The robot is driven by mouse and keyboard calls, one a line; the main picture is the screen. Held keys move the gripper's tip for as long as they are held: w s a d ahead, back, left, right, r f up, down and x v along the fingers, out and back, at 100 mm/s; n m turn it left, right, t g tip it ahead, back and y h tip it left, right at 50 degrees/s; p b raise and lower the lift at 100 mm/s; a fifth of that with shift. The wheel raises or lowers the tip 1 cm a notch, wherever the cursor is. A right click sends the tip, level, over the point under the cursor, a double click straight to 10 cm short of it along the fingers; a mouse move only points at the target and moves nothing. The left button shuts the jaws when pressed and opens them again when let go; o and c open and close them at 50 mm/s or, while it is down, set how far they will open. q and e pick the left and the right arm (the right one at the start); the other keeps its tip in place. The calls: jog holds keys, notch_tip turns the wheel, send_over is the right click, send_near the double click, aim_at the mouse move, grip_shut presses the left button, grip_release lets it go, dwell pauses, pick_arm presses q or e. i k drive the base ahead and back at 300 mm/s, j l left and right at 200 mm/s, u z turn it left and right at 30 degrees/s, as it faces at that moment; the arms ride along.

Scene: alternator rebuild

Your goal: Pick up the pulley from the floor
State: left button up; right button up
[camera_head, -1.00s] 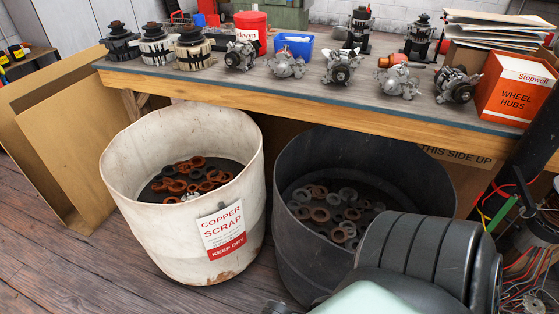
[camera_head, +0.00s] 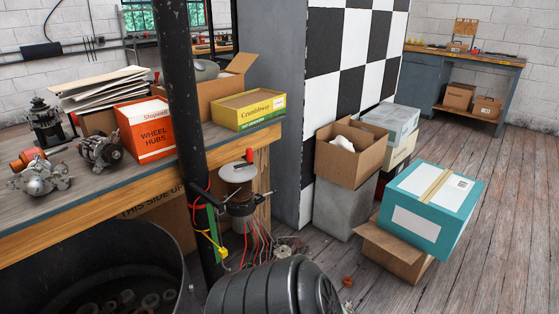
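No pulley can be made out for sure on the floor. Neither of my grippers is in view.
The workbench (camera_head: 150,179) with alternator parts stands left, a dark bin (camera_head: 150,245) below it. A black post (camera_head: 188,120) with wires rises in front. A teal box (camera_head: 432,205) and an open carton (camera_head: 352,155) stand right. Floor at far right is clear.

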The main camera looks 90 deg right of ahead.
aim_at(348, 281)
jog(key=z, duration=3.45)
jog(key=i+l+u, duration=0.1)
jog(key=i+l, duration=0.2)
jog(key=i, duration=0.15)
jog(key=i+l+u, duration=0.1)
jog(key=i+l, duration=0.3)
jog(key=i, duration=0.05)
